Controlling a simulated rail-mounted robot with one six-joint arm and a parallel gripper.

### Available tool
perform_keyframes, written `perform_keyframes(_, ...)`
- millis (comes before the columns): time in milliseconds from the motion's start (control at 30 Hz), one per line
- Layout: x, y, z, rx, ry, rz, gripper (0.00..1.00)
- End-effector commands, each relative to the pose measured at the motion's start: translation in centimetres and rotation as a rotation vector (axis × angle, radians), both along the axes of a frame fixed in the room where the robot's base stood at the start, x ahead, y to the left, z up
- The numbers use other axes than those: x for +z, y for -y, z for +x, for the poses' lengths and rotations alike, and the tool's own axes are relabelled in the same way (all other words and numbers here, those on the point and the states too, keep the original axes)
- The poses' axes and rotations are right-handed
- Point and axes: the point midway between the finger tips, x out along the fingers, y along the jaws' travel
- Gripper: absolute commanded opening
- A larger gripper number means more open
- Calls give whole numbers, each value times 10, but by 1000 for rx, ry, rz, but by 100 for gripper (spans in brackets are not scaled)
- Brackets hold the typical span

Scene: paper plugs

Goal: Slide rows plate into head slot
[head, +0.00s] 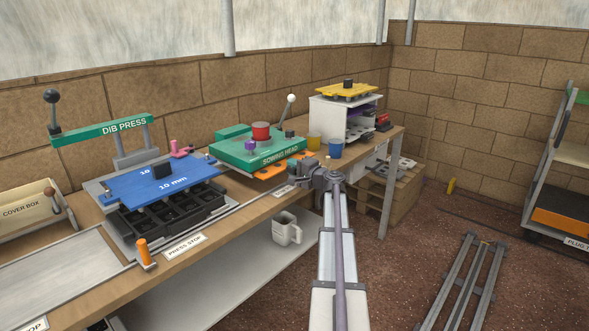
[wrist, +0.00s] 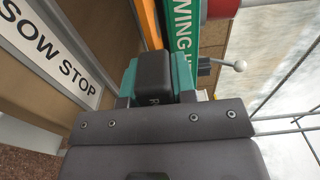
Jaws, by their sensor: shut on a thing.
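The green sowing head (head: 262,148) stands on the bench in the middle of the head view, and its lettered green side (wrist: 181,28) shows in the wrist view. An orange plate (head: 268,173) shows beneath its front edge, partly hidden, and an orange edge (wrist: 147,22) runs beside the green side in the wrist view. My gripper (head: 318,177) is at the bench's front edge, just right of the sowing head. It is shut on a dark block (wrist: 154,70) marked with an R, flanked by teal pieces. I cannot see how far the plate sits in the slot.
The dib press holds a blue plate (head: 160,183) at left. Yellow (head: 314,142) and blue (head: 335,150) cups stand close behind my gripper. A white stand with a yellow plate (head: 347,91) is farther back. The SOW STOP sign (wrist: 50,50) lies along the bench edge.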

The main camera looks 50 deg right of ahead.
Motion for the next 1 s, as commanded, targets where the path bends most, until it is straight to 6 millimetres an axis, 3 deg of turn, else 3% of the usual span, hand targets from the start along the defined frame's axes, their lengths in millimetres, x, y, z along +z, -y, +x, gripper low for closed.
perform_keyframes(1000,0,-1,22,0,0,0,0)
